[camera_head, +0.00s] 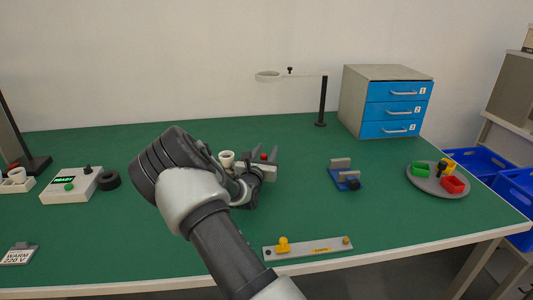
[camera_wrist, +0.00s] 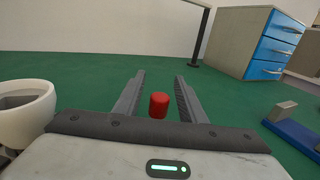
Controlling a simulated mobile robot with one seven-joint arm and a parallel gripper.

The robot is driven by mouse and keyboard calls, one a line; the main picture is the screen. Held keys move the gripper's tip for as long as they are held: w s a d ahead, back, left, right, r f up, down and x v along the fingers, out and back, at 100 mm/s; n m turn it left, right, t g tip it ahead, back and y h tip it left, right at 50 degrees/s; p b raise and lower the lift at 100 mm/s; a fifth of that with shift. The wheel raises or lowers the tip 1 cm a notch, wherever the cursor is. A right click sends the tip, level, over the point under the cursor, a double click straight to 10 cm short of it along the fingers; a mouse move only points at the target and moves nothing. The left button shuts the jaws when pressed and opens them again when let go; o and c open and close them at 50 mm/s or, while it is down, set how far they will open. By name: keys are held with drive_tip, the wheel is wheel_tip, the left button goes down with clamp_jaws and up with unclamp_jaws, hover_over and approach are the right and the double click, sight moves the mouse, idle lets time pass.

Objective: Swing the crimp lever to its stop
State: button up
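My gripper (camera_head: 265,150) is over the middle of the green table, its two fingers pointing away from me. In the wrist view my gripper (camera_wrist: 160,78) is open, with its fingers apart. A red knob (camera_wrist: 159,105) stands between the fingers, with a gap on both sides. The red knob (camera_head: 263,156) also shows in the head view. It may be the end of the crimp lever, but its arm and base are hidden behind my gripper, so I cannot tell the lever's angle or its stop.
A white cup (camera_head: 227,157) stands close left of my gripper. A blue clamp fixture (camera_head: 345,178) is to the right, and a grey bar (camera_head: 320,247) with a yellow knob is in front. A round tray (camera_head: 428,187) and a drawer cabinet (camera_head: 375,72) are farther right.

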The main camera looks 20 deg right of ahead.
drive_tip(key=shift+w+d, duration=0.2)
drive_tip(key=shift+w, duration=0.1)
clamp_jaws()
drive_tip(key=shift+s, duration=0.1)
drive_tip(key=shift+s+a+r+m+g+h+p, duration=0.1)
drive_tip(key=shift+s+m+g+h+p, duration=0.4)
drive_tip(key=shift+s+h, duration=0.15)
drive_tip(key=s+a+m+g+h, duration=0.1)
drive_tip(key=s+m+g, duration=0.1)
drive_tip(key=s+g, duration=0.1)
drive_tip(key=s+a+m+g+h+p, duration=0.1)
drive_tip(key=s+m+g+h, duration=0.1)
drive_tip(key=s+m+g, duration=0.1)
drive_tip(key=s+a+m+g+h, duration=0.2)
drive_tip(key=s+m+g, duration=0.1)
drive_tip(key=g, duration=0.2)
drive_tip(key=shift+s+f, duration=0.1)
drive_tip(key=shift+f, duration=0.1)
drive_tip(key=shift+s+a+m+g, duration=0.45)
drive_tip(key=shift+m+g, duration=0.05)
drive_tip(key=shift+g, duration=0.3)
drive_tip(key=shift+s+a+m+g, duration=0.45)
drive_tip(key=shift+m+g, duration=0.05)
drive_tip(key=shift+g, duration=0.3)
